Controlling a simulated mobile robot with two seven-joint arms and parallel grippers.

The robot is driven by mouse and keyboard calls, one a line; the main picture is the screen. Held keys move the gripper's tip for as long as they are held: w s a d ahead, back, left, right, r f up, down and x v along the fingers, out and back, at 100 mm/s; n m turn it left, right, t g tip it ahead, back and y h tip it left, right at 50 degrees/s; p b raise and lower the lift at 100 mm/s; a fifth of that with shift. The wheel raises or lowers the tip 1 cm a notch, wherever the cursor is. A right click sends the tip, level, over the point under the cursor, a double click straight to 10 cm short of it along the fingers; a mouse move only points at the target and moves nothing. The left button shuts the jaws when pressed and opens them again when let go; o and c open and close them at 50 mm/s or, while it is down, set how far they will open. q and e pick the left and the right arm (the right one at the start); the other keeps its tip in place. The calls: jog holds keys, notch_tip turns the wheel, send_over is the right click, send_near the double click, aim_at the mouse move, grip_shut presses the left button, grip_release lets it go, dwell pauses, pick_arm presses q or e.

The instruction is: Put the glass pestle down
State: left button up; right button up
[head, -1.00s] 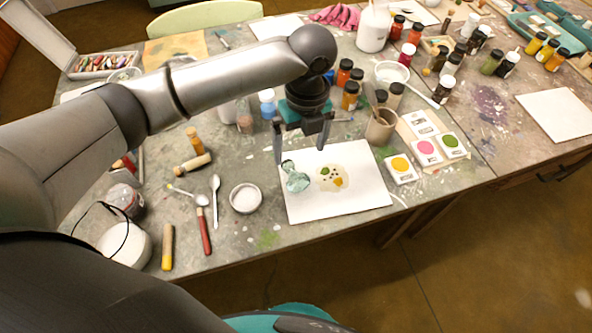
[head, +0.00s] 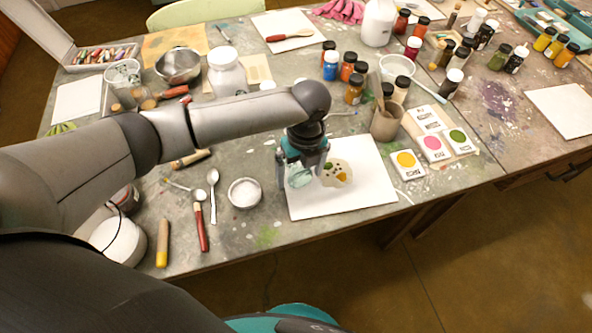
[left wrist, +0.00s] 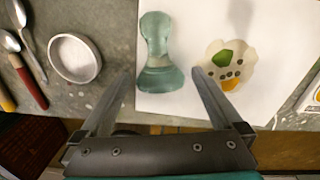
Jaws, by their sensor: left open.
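The pale green glass pestle (head: 299,178) is on the left part of the white sheet (head: 360,194); I cannot tell for sure if it stands or lies. It also shows in the left wrist view (left wrist: 157,52), with a wide base toward me. My left gripper (head: 304,182) is low over the sheet at the pestle. Its fingers (left wrist: 161,74) are apart, one on each side of the pestle's wide end, with gaps visible. A beige patch with green, orange and dark spots (head: 338,172) lies right of the pestle. My right gripper is not seen.
A small white bowl (head: 244,193), spoons (head: 212,178) and a red-handled tool (head: 202,228) lie left of the sheet. A beige cup (head: 385,123) and colour cards (head: 408,165) stand to the right. Several jars are behind. The sheet's front right is clear.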

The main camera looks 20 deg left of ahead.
pick_arm(q)
jog(key=shift+r, duration=0.1)
jog(key=shift+c, duration=0.4)
grip_shut()
